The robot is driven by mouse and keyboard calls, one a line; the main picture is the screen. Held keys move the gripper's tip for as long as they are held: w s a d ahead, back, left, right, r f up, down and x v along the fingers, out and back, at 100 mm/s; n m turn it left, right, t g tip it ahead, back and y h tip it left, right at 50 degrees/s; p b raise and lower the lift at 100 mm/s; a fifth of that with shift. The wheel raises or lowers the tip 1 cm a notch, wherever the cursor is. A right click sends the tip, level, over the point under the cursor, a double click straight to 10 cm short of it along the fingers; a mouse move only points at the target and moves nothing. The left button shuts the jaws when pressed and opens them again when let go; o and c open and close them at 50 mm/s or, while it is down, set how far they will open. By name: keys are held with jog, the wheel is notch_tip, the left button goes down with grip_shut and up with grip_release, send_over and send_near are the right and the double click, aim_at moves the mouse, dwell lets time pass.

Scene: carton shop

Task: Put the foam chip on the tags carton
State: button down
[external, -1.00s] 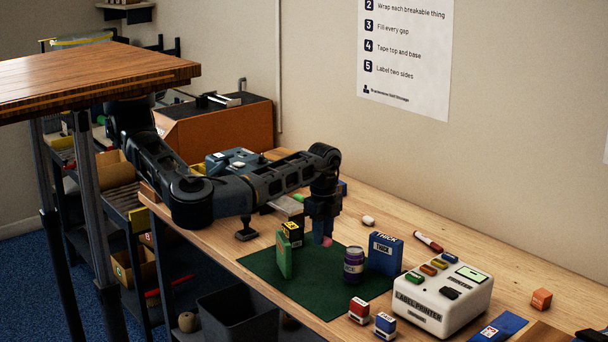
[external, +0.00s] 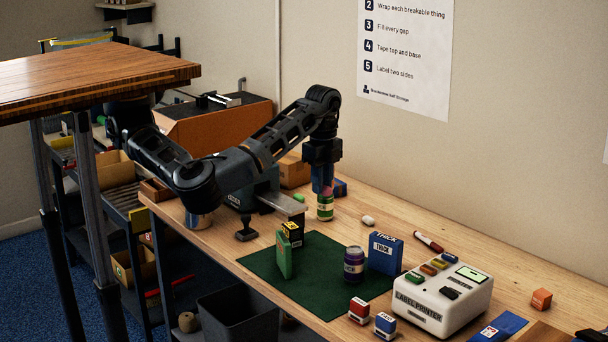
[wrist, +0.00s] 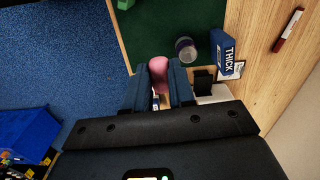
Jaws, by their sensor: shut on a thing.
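The pink foam chip (wrist: 158,68) is between my gripper's fingers in the wrist view. My gripper (external: 323,188) is shut on it and raised above the wood bench, beyond the green mat (external: 325,297). I cannot read "tags" on any carton. A green carton (external: 284,258) stands upright on the mat, with a dark carton with a yellow top (external: 293,233) just behind it. A blue carton marked THICK (external: 385,254) stands at the mat's right; it also shows in the wrist view (wrist: 224,52).
A green-labelled jar (external: 325,208) stands just below my gripper in the external view. A purple jar (external: 354,265) stands on the mat. The label printer (external: 443,297), two small stamps and a red marker (external: 428,242) lie to the right. The mat's middle is clear.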

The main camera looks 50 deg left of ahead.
jog(key=w+a+n, duration=1)
jog(key=w+a, duration=1.3)
jog(key=a, duration=0.1)
jog(key=w+a+n+p, duration=0.1)
jog(key=w+a+n, duration=0.25)
jog(key=a, duration=0.95)
jog(key=w+a+n, duration=0.2)
jog(key=a+n, duration=0.2)
jog(key=a, duration=0.9)
jog(key=w+a+f, duration=0.1)
jog(key=a+f, duration=0.2)
jog(key=w+a+f+p, duration=0.1)
jog(key=a+f, duration=0.3)
jog(key=w+a+f+p, duration=0.1)
jog(key=a+f, duration=0.3)
jog(key=shift+w+a+f, duration=0.1)
jog(key=shift+w+f, duration=0.1)
jog(key=shift+w, duration=0.2)
jog(key=shift+a+f+p, duration=0.1)
jog(key=shift+f+p, duration=0.2)
jog(key=shift+f, duration=1.75)
jog(key=shift+f, duration=0.1)
